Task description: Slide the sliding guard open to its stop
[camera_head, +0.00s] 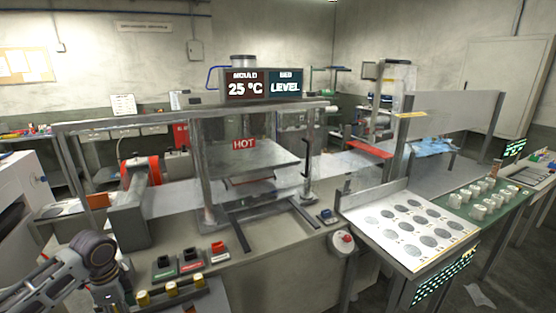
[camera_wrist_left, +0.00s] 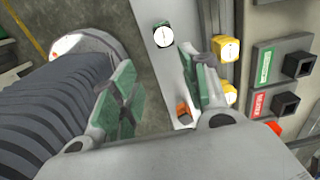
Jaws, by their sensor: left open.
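The sliding guard (camera_head: 222,165) appears in the head view as a clear panel with metal edges, hanging below a long grey top rail (camera_head: 160,118). It seems to stand in front of the press with the HOT plate (camera_head: 255,158). A dark upright bar (camera_head: 307,160) is near its right side; I cannot tell whether it is the handle. My left gripper (camera_wrist_left: 165,95) shows green finger pads spread apart with nothing between them in the left wrist view. In the head view my left arm is at the lower left, well apart from the guard. My right gripper is not visible.
Black and red switches (camera_head: 191,258) and yellow knobs (camera_head: 171,289) are on the bench front near my left arm. A red stop button (camera_head: 346,238) is right of the press. A white tray with grey discs (camera_head: 406,218) stands at right. A film roll (camera_head: 140,176) is at left.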

